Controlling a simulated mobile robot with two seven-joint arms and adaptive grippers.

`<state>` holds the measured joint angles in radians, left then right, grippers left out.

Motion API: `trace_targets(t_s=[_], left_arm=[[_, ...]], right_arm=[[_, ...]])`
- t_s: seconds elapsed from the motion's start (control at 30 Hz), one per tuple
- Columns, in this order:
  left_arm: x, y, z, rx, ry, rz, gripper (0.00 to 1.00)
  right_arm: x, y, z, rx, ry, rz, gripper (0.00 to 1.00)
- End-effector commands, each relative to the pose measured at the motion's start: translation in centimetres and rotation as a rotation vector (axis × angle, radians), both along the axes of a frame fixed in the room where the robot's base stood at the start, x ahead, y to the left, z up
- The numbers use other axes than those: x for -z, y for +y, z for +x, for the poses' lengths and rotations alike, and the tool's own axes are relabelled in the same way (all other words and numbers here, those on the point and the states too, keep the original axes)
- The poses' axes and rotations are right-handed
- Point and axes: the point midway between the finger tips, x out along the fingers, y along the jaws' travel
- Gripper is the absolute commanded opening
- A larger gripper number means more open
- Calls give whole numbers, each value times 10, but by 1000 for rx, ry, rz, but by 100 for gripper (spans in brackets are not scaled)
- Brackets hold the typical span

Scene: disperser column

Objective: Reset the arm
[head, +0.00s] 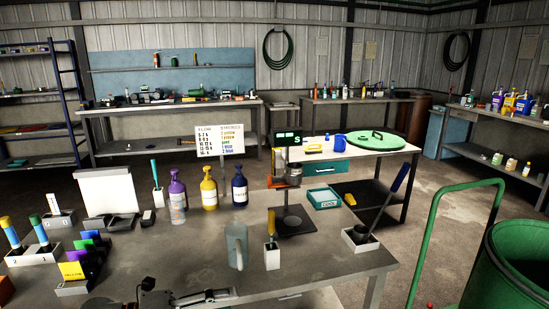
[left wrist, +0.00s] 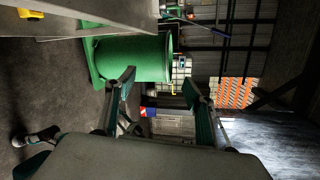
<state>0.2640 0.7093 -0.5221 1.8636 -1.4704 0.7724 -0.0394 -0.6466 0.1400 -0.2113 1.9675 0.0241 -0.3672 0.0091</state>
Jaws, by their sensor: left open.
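My left arm (head: 148,297) shows at the bottom edge of the head view, low at the near edge of the workbench (head: 325,262). Only part of it is in the picture. In the left wrist view my left gripper (left wrist: 158,90) is open, with its two fingers wide apart and nothing between them. That view is turned on its side and looks past the fingers toward a green drum (left wrist: 140,58). My right gripper is in neither view.
The bench holds purple (head: 177,196), yellow (head: 209,188) and blue (head: 240,187) bottles, a grey jug (head: 237,247), a dark stand (head: 295,222) and a bin with a blue-handled tool (head: 395,190). A green drum (head: 515,265) and cart rail (head: 432,230) stand right. Bare benchtop lies left of the jug.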

Motion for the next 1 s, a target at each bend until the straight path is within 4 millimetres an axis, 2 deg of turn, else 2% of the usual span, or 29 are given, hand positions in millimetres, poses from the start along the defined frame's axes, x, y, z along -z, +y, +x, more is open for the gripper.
trace_targets(t_s=[0.03, 0.1, 0.17, 0.23, 0.37, 0.43, 0.5, 0.6, 0.7, 0.83, 1.0], left_arm=[[0, -10, -7, -51, 64, -126, 53], [-1, -13, -9, -143, 157, -296, 53], [4, -10, -9, -237, 248, -430, 53], [18, 2, -9, -362, 365, -572, 53], [69, 33, -18, -624, 613, -792, 53], [109, 51, -33, -776, 763, -885, 53], [149, 66, -55, -919, 905, -956, 53], [199, 79, -92, -1086, 1086, -1021, 53], [236, 85, -127, -1209, 1228, -1057, 53], [264, 87, -159, -1305, 1344, -1078, 53], [275, 87, -173, -1343, 1396, -1087, 53]], right_arm=[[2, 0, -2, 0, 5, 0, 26], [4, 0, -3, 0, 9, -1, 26], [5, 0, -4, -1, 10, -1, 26], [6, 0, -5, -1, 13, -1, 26], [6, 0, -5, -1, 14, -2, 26], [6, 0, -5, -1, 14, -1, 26], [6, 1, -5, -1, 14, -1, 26], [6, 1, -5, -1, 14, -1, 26], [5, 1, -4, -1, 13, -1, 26], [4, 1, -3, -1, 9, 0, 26], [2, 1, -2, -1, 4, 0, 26]])
